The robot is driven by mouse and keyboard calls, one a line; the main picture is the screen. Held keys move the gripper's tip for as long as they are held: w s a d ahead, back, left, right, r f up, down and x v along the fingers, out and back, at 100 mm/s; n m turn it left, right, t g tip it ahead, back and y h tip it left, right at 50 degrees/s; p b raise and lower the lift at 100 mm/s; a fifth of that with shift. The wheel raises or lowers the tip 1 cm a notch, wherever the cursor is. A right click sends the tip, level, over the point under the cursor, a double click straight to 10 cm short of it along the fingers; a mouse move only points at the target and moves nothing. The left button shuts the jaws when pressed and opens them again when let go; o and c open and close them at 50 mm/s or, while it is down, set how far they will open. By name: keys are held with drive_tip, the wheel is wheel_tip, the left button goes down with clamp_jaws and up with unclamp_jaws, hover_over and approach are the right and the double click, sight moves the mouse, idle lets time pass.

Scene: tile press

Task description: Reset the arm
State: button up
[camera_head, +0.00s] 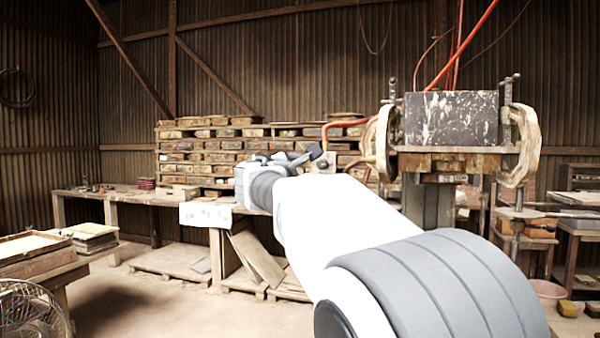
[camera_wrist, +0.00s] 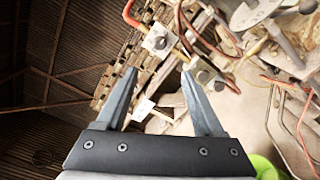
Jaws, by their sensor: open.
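My arm reaches from the lower right of the head view toward the middle, with my gripper (camera_head: 317,158) at its far end, small and partly hidden by the wrist. In the wrist view my gripper (camera_wrist: 158,80) shows two dark fingers spread apart with nothing between them. Beyond the fingers, that view shows the stacked boards, a red hose and metal fittings, tilted in the picture.
The tile press (camera_head: 450,120) stands at the right, close to my arm. A workbench (camera_head: 130,194) and stacked wooden moulds (camera_head: 220,150) line the back. A fan (camera_head: 32,310) stands at lower left. Floor (camera_head: 160,310) is clear at left.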

drive_tip(key=s+d+f+m+g+y+p, duration=0.1)
drive_tip(key=s+d+f+m+g+p, duration=0.2)
drive_tip(key=s+d+m, duration=0.4)
drive_tip(key=s+d+f+m+g+p, duration=0.1)
drive_tip(key=s+d+f+m+g, duration=0.15)
drive_tip(key=s+d+f, duration=0.45)
drive_tip(key=s+a+f+m+g+y+p, duration=0.1)
drive_tip(key=s+a+f+m+y, duration=0.1)
drive_tip(key=s, duration=0.7)
drive_tip(key=s+a+f+m+g+y+p, duration=0.1)
drive_tip(key=s+f+m, duration=0.3)
drive_tip(key=s, duration=0.6)
drive_tip(key=s+a+f+m+g+y+p, duration=0.2)
drive_tip(key=s+f, duration=0.4)
drive_tip(key=s, duration=0.3)
drive_tip(key=shift+s+a+f+m+g+y, duration=0.2)
drive_tip(key=shift+a+m+g+y, duration=0.2)
drive_tip(key=shift+a+m+g, duration=0.45)
drive_tip(key=shift+d, duration=0.1)
drive_tip(key=c, duration=0.3)
drive_tip(key=shift+d, duration=0.1)
